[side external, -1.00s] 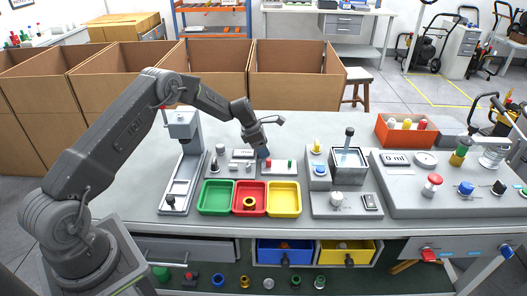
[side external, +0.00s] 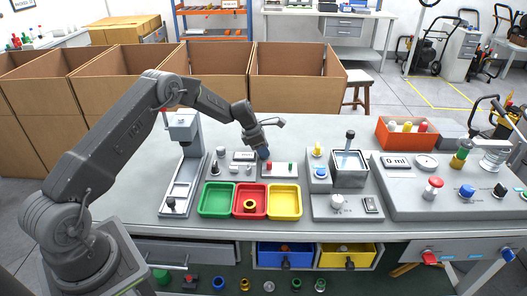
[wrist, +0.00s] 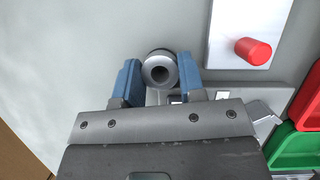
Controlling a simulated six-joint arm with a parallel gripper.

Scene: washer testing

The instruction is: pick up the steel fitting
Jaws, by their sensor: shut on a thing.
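The steel fitting (wrist: 158,69) is a short round grey piece with a dark central hole, seen end-on in the wrist view. My gripper (wrist: 159,78) has its two blue fingers shut on it, one on either side. In the side view, my gripper (side external: 263,153) points down at the back of the table, behind the coloured bins. The fitting cannot be made out there, and whether it touches the surface below cannot be told.
A panel with a red knob (wrist: 252,50) lies close on the right in the wrist view. Green (side external: 216,212), red (side external: 238,213) and yellow (side external: 297,214) bins stand in front. A grey stand (side external: 183,130) is to the left. A metal container (side external: 349,180) is to the right.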

